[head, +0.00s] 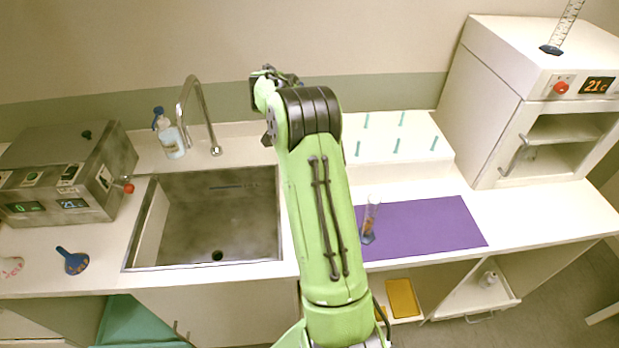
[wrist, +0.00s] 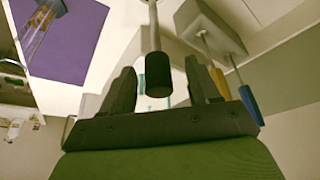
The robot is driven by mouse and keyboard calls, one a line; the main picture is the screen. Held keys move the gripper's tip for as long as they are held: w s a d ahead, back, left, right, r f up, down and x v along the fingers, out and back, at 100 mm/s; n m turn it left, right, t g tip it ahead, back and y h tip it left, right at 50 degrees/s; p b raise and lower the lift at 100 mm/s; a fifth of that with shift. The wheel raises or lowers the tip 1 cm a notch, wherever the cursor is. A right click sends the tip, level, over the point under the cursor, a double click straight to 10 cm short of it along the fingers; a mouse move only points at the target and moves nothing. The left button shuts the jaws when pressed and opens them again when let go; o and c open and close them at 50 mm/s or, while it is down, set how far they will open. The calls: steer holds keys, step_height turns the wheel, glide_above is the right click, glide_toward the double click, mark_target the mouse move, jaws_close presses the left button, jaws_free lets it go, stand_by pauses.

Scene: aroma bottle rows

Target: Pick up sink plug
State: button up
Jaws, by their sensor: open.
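I cannot pick out the sink plug for certain. In the head view, a dark round spot (head: 217,255) lies on the floor of the sink (head: 232,215) near its front edge; I cannot tell whether it is the plug or an open drain. My gripper (wrist: 158,68) is open in the wrist view. A black cylinder (wrist: 158,78) on a thin metal rod shows between its two fingers, with gaps on both sides. In the head view my arm reaches toward the back wall, right of the sink, and mostly hides its own end.
A tap (head: 196,112) and a blue-capped bottle (head: 170,135) stand behind the sink. A blue funnel (head: 73,262) lies at left. A tube (head: 369,218) stands on the purple mat (head: 425,225). Blue (wrist: 250,104) and yellow (wrist: 219,80) handles hang beside my gripper.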

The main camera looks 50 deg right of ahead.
steer(key=x, duration=0.4)
steer(key=shift+s+d, duration=0.1)
steer(key=shift+d, duration=0.05)
jaws_close()
